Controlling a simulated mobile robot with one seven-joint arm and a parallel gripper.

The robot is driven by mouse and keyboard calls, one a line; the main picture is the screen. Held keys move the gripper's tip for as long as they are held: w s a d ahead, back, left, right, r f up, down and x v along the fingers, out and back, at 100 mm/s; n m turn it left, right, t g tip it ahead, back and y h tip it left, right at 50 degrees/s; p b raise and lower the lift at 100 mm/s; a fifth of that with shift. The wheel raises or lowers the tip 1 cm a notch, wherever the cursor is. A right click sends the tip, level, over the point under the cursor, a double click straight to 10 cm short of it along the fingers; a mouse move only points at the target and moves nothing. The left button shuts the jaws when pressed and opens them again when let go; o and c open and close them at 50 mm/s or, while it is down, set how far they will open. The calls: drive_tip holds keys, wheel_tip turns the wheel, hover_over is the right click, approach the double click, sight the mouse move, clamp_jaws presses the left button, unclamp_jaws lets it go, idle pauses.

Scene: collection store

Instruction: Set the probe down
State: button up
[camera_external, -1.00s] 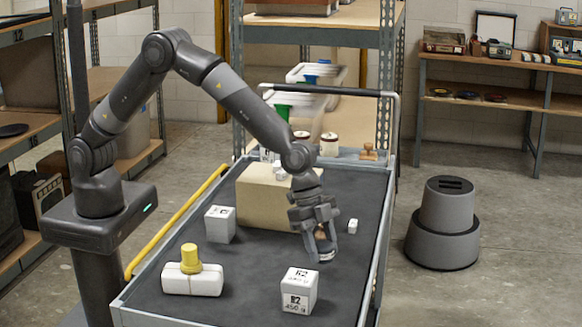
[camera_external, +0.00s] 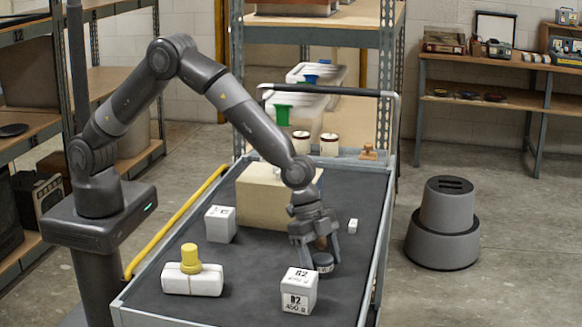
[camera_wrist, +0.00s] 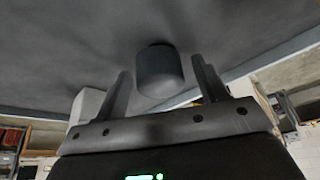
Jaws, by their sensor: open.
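The probe (camera_external: 323,264) appears as a small dark cylinder low at the gripper, at or close to the dark top of the cart (camera_external: 258,272). A brownish part shows above it between the fingers. In the wrist view it is a dark grey cylinder (camera_wrist: 160,73) between the two fingers, with a visible gap on each side. My gripper (camera_external: 320,257) points down around it, open, with a finger on either side. The fingers partly hide it, and I cannot tell exactly how its underside meets the surface.
A grey-white cube (camera_external: 220,224), a white piece with a yellow knob (camera_external: 192,282) and a tiny white block (camera_external: 353,226) are also on the cart.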

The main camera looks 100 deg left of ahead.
drive_tip(key=v, duration=1.2)
drive_tip(key=s+a+r+n, duration=0.1)
drive_tip(key=s+a+r, duration=0.1)
drive_tip(key=s+r, duration=0.35)
drive_tip(key=s+a+r+n+t+y, duration=0.1)
drive_tip(key=s+a+r, duration=0.25)
drive_tip(key=s, duration=0.25)
drive_tip(key=s+a+r+n, duration=0.1)
drive_tip(key=s+a+r, duration=0.1)
drive_tip(key=s+r, duration=0.4)
drive_tip(key=s+a+n, duration=0.2)
drive_tip(key=s+a, duration=0.1)
drive_tip(key=s, duration=0.8)
drive_tip(key=s+a+n+y, duration=0.1)
drive_tip(key=s+a, duration=0.1)
drive_tip(key=s, duration=1)
drive_tip(key=shift+s+a+r+n+t+y, duration=0.2)
drive_tip(key=shift+a+n+t+y, duration=0.1)
drive_tip(key=shift+a+n+t, duration=0.1)
